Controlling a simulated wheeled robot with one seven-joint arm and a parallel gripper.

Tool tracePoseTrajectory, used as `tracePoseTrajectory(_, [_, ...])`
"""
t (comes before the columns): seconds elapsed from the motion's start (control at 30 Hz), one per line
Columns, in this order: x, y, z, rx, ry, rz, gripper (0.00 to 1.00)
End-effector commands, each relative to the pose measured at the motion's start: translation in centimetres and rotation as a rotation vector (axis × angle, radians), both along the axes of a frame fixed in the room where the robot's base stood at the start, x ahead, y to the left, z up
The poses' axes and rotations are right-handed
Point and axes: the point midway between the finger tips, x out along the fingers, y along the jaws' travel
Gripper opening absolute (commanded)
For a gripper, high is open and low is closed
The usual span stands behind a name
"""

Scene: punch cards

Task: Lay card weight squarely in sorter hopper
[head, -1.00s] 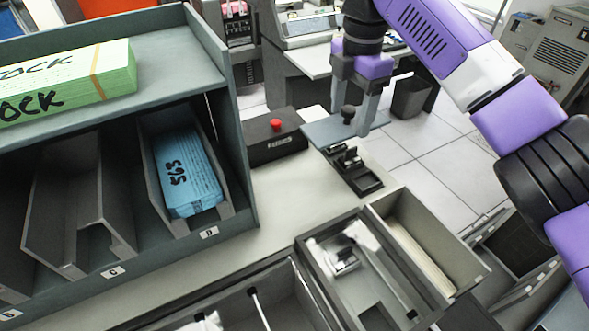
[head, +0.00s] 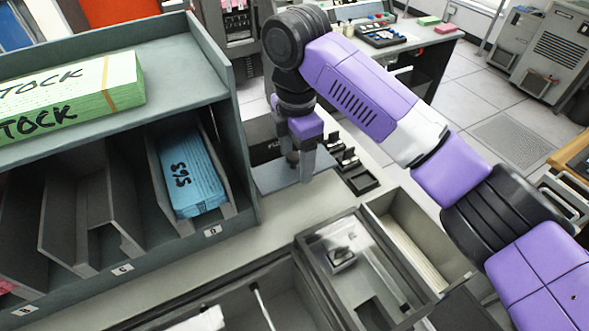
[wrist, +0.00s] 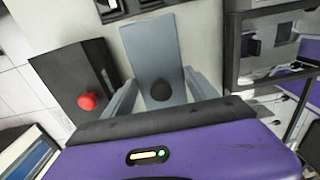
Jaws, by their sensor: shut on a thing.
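The card weight is a flat blue-grey plate (head: 270,178) with a black knob (wrist: 161,91). My gripper (head: 303,172) is shut on the knob and holds the plate roughly level, seemingly above the counter beside the shelf's right end. In the wrist view the knob sits between my two fingers and the plate (wrist: 150,45) stretches beyond them. No hopper is clearly labelled. A grey open bin with cream cards (head: 422,258) and a metal-floored tray (head: 318,262) stand at the front right; I cannot tell which is the sorter hopper.
A grey shelf (head: 182,65) with slanted pockets stands left, with blue cards (head: 188,180) in pocket D and a green card block (head: 110,90) on top. A black box with a red button (wrist: 87,101) and a black device (head: 357,175) flank the plate. Bare counter (head: 310,210) lies in front.

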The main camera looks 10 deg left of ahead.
Motion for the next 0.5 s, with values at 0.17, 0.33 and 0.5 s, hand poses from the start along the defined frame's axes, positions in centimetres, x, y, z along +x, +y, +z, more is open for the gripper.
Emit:
tracePoseTrajectory(0.17, [-0.1,-0.1,-2.0,-0.001,0.003,-0.001,0.03])
tracePoseTrajectory(0.33, [-0.2,0.2,-3.5,0.000,0.001,0.000,0.03])
tracePoseTrajectory(0.5, [-0.2,0.3,-4.4,0.000,0.000,0.001,0.03])
